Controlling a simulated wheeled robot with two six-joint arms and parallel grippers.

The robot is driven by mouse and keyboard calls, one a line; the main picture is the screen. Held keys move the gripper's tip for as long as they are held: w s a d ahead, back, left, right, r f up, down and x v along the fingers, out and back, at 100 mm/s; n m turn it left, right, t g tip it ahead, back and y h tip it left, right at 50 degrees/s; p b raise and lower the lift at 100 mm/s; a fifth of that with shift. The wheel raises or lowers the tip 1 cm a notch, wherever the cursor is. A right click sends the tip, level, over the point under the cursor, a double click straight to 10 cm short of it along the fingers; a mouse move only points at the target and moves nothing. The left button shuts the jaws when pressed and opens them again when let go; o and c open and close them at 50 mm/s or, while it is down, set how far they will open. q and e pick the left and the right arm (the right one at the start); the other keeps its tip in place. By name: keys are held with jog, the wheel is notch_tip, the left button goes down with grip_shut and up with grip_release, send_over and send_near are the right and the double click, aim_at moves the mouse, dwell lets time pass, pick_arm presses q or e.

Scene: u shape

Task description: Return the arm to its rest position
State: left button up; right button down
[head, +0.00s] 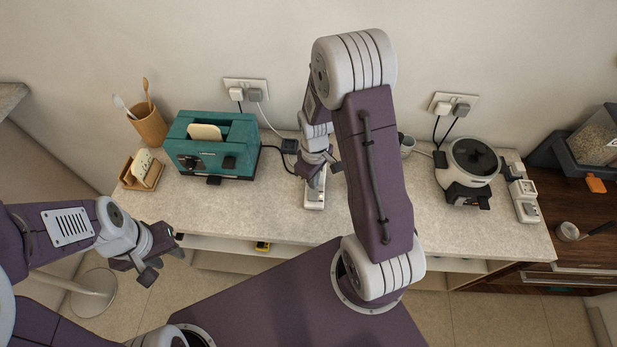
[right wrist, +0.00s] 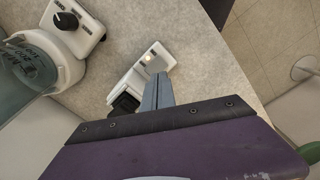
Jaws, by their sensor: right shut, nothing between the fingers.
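My right arm reaches over the counter (head: 270,215). Its gripper (head: 318,178) is pointed down, just above a small white power strip (head: 315,197). In the right wrist view the right fingers (right wrist: 160,90) are shut together with nothing between them. The white power strip (right wrist: 148,63) lies beyond their tips, with a small light on it and a black plug at its lower end. I cannot tell whether the fingers touch it. My left gripper (head: 165,262) hangs in front of the counter's front left edge, away from objects. Its finger gap is unclear.
A teal toaster (head: 212,145), utensil cup (head: 149,124) and bread rack (head: 141,171) stand left. A white appliance with a knob (right wrist: 66,20) is near the right gripper. Cords run to wall sockets.

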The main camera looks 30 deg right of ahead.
jog(key=shift+w+f+b, duration=0.1)
jog(key=shift+f+b, duration=0.15)
jog(key=shift+b, duration=0.05)
jog(key=s+a+r+m+t+b, duration=0.1)
jog(key=s+a+m+b, duration=0.4)
jog(key=s+m+b, duration=0.1)
jog(key=shift+s+r+b, duration=0.3)
jog(key=shift+s+b, duration=0.5)
jog(key=shift+s, duration=0.4)
jog(key=shift+s, duration=0.15)
